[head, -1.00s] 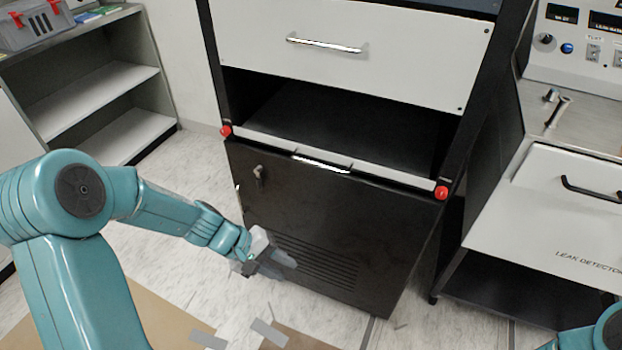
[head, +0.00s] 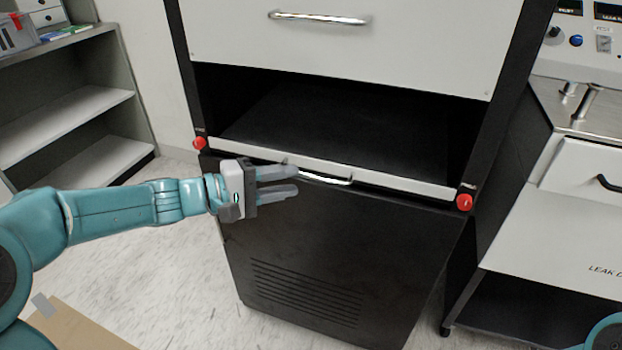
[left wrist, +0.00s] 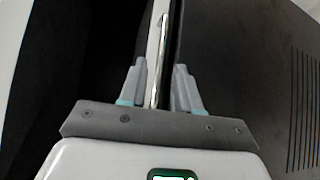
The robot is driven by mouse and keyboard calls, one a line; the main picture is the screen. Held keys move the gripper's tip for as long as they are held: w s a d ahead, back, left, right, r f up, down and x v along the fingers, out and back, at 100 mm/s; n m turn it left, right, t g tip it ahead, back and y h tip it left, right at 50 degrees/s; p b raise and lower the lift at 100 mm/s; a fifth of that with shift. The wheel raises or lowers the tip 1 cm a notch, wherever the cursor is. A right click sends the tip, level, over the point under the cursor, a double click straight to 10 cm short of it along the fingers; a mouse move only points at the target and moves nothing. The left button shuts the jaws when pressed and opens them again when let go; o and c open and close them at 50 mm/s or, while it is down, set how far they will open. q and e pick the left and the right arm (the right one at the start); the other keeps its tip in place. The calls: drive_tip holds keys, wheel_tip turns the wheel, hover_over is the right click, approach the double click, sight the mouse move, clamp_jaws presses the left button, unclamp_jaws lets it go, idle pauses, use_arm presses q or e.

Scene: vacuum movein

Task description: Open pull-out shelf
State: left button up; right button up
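The pull-out shelf shows as a dark flat surface (head: 340,125) with a white front strip (head: 400,183), set in the cabinet opening below the white drawer. A shiny bar handle (head: 325,180) is on the strip's middle. My left gripper (head: 295,180) is at the handle's left end, its fingers pointing right and hiding part of it. In the left wrist view the fingers (left wrist: 160,80) are apart, with the handle (left wrist: 162,60) seen between them; contact cannot be made out. My right gripper is out of view.
Red knobs sit at the strip's left end (head: 199,143) and right end (head: 464,202). A black vented door (head: 340,250) is below the strip. A white drawer (head: 400,50) is above. A leak detector cart (head: 590,200) stands right, grey shelves (head: 70,110) left.

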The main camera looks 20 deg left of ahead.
sight(309, 177)
use_arm(q)
drive_tip(key=x, duration=0.6)
drive_tip(key=shift+w+f+b, duration=0.1)
drive_tip(key=shift+b, duration=0.2)
clamp_jaws()
